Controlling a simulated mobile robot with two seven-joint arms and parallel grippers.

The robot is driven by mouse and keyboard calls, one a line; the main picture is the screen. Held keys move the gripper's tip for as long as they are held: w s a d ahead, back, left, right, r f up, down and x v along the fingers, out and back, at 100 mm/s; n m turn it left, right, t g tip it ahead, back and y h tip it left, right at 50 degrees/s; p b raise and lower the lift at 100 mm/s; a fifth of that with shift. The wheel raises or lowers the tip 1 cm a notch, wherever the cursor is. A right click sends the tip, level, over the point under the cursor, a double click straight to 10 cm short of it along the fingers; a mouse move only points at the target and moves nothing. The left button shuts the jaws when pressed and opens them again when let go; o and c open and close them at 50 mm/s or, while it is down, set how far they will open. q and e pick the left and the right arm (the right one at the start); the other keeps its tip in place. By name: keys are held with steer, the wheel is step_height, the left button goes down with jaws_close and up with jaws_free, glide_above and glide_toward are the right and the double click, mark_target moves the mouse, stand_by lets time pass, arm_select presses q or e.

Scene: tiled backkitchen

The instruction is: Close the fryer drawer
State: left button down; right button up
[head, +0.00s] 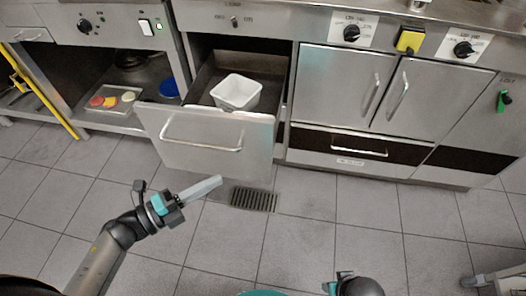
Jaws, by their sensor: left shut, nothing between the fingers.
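The fryer drawer (215,150) stands pulled out from the steel counter, its front with a bar handle (201,134) facing me. A white square container (237,92) sits inside it. My left gripper (218,181) is shut and empty, in front of and below the drawer front in the picture. I cannot tell how far it is from the drawer, and no contact is clear. Of my right arm, only a dark part shows at the bottom edge; its gripper fingers are not seen.
Closed cabinet doors (400,92) and a shut lower drawer (345,147) are right of the open drawer. A shelf at left holds a board with colored pieces (113,100) and a blue round item (169,88). A floor grate (253,199) lies in front; the tiled floor is mostly clear.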

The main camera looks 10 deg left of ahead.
arm_select(q)
steer(key=shift+w+a+b+x, duration=0.35)
steer(key=shift+b+x, duration=0.2)
steer(key=shift+x, duration=1.6)
steer(key=shift+w+a+b+x, duration=0.35)
steer(key=shift+b+x, duration=0.15)
steer(key=shift+x, duration=1.6)
steer(key=shift+w+a+b+x, duration=0.35)
steer(key=shift+b+x, duration=0.2)
steer(key=shift+x, duration=1.6)
arm_select(e)
steer(key=w+r+t, duration=0.1)
steer(key=w+r, duration=0.2)
steer(key=r, duration=0.3)
steer(key=shift+w+a, duration=0.2)
steer(key=shift+a, duration=0.2)
steer(key=shift+r, duration=0.1)
